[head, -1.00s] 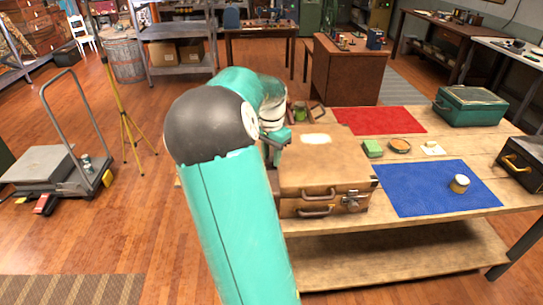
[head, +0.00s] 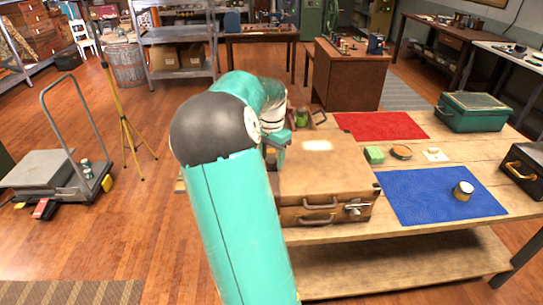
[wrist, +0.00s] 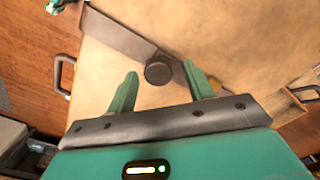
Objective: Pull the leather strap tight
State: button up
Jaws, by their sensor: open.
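A brown leather case (head: 325,175) lies shut on the wooden table, with a handle and a metal clasp on its front. My gripper (head: 277,150) is at the case's left edge, partly hidden by my arm in the head view. In the wrist view my gripper (wrist: 160,70) is open, its two green fingers pointing to either side of a dark round knob (wrist: 158,72). A flat grey-brown band (wrist: 122,36) runs to the knob across a tan surface; I cannot tell whether it is the leather strap. Whether the fingers touch the knob is unclear.
A blue mat (head: 430,208) with a small tin (head: 463,191) lies right of the case. A green box (head: 472,112) stands at the back right.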

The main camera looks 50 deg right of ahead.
notch_tip(320, 180, up, 14)
dwell(0.5)
jog(key=shift+f, duration=0.1)
dwell(0.6)
jog(key=a+n+t, duration=0.3)
jog(key=a+n, duration=0.7)
jog(key=a, duration=1.7)
jog(key=s+a+f+n+t, duration=0.1)
jog(key=s+a+n, duration=0.3)
jog(key=a, duration=0.4)
jog(key=s+a+f+n+t, duration=0.1)
jog(key=s+a+f+n, duration=0.2)
jog(key=a, duration=0.5)
jog(key=shift+s+f+n+t, duration=0.25)
jog(key=shift+s+n+t, duration=0.05)
jog(key=shift+s+n, duration=0.65)
jog(key=shift+a, duration=0.1)
